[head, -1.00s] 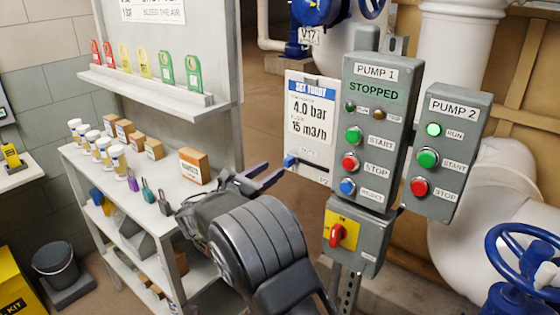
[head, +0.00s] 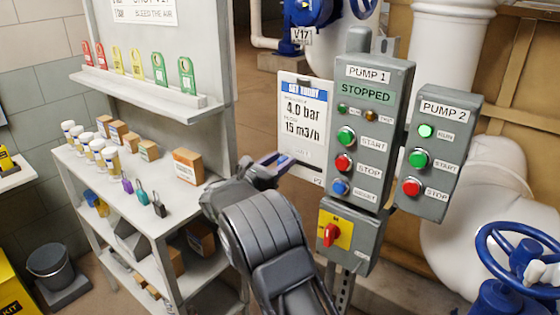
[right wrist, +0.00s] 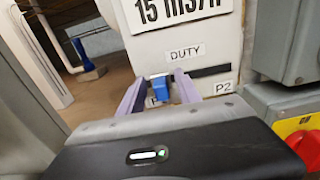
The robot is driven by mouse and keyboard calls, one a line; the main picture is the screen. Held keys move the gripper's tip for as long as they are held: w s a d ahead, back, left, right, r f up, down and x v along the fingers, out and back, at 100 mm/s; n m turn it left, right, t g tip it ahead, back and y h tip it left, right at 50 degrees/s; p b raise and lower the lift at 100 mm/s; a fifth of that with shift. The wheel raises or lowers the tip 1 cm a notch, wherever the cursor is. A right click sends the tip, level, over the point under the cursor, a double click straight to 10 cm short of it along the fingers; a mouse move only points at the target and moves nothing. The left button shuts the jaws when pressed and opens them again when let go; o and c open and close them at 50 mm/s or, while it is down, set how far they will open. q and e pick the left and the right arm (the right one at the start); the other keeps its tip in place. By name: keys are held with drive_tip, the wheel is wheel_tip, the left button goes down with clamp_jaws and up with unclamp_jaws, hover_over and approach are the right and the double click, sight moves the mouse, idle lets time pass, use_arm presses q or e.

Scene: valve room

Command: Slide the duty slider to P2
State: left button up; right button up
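The duty slider, a small blue knob (right wrist: 160,88), shows in the right wrist view at the left end of a dark slot (right wrist: 210,71). The label DUTY (right wrist: 185,53) is above it and the P2 label (right wrist: 223,88) is at the slot's right end. The slot is on a white board (head: 303,125) left of the pump 1 panel. My right gripper (head: 279,162) is at the board's lower edge. Its two fingers (right wrist: 159,84) are open, one on each side of the knob. In the head view the fingers hide the knob. My left gripper is not in view.
The grey pump 1 box (head: 371,130) and a red rotary switch on a yellow plate (head: 335,231) are just right of the board. The pump 2 box (head: 437,150) is further right. A shelf rack (head: 190,213) with bottles and boxes stands left.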

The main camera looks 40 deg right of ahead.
drive_tip(key=shift+c, duration=0.6)
clamp_jaws()
idle(0.8)
